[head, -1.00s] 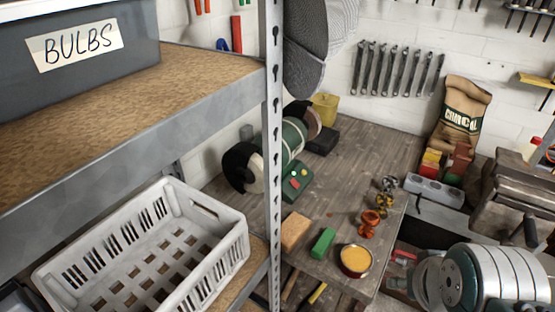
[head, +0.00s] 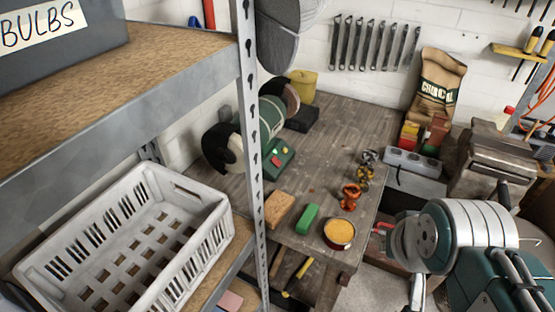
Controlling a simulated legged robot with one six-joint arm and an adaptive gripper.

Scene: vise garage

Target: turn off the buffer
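The buffer (head: 271,124) is a green bench machine with dark guards and wheels at both ends. It stands on the wooden workbench (head: 335,130), partly behind the shelf post. Its green switch box (head: 279,158) faces the front and carries a red and a green button. I cannot tell whether the buffer is running. My arm shows at the lower right, well apart from the buffer. My gripper's fingers do not show.
A metal shelf post (head: 251,150) stands between me and the buffer's left part. A white crate (head: 120,250) sits on the lower shelf. A wooden block (head: 279,209), a green block (head: 306,219) and a tin of yellow paste (head: 339,233) lie along the bench's front.

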